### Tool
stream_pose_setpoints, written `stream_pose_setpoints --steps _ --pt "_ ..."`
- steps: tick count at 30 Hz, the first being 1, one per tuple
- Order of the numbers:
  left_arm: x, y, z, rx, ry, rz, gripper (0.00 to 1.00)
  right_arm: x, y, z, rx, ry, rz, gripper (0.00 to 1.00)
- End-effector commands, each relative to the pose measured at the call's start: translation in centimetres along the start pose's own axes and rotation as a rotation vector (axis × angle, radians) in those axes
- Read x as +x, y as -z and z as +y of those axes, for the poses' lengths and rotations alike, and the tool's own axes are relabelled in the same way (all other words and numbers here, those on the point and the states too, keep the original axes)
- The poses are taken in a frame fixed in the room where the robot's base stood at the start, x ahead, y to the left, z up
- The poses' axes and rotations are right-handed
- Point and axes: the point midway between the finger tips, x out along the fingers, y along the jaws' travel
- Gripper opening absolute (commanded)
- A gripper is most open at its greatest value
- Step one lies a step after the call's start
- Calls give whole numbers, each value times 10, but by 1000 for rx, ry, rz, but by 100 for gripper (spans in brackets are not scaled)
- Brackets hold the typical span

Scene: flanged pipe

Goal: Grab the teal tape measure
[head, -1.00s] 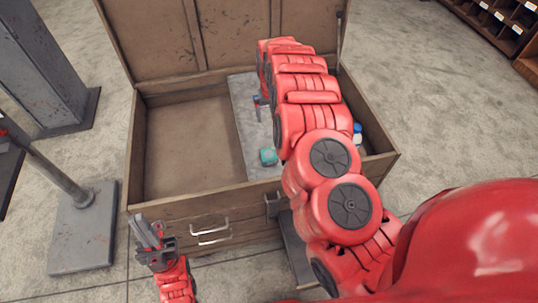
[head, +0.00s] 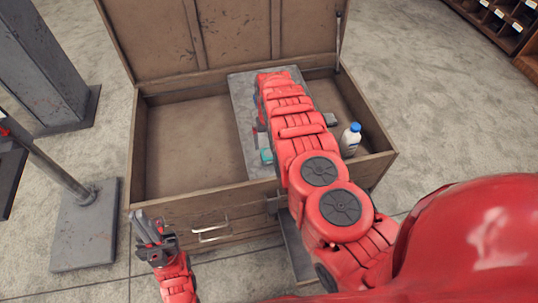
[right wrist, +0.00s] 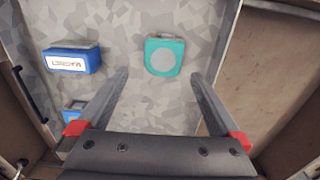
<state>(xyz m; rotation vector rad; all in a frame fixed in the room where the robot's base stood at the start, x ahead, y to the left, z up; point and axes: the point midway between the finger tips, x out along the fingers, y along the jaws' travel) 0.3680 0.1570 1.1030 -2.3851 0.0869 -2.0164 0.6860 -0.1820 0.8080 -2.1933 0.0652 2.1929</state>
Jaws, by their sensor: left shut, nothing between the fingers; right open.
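The teal tape measure (right wrist: 165,56) lies on a grey speckled board (right wrist: 140,25) in the right wrist view, with a round grey disc on its face. In the head view the tape measure (head: 267,156) is partly covered by my right arm. My right gripper (right wrist: 159,75) is open and empty; the tape measure shows just beyond its fingertips, between their lines. In the head view that gripper is hidden under its arm. My left gripper (head: 146,228) is shut and empty, in front of the wooden chest at lower left.
The open wooden chest (head: 152,200) has its lid raised at the back. A blue labelled box (right wrist: 72,58) and another blue item (right wrist: 73,109) lie left of the tape measure. A white bottle (head: 351,142) stands at the chest's right. The chest's left part is empty.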

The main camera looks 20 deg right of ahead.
Motion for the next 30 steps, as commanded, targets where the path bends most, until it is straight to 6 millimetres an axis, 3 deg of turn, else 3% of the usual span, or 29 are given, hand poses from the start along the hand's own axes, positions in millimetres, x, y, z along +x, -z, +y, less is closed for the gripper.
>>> stream_pose_setpoints --steps 11,17,21,29,30 --pt "3 0 0 0 0 0 0 16 -2 0 0 1 0 100" --pt "4 1 0 0 0 0 0 40 -9 -2 0 1 -2 100" --pt "-16 -3 1 0 0 0 0 65 -10 -3 0 2 -1 100" --pt "-14 -2 1 0 0 0 0 62 -9 -4 0 2 0 100" --pt "-14 -2 1 0 0 0 0 62 -9 -4 0 2 0 93"
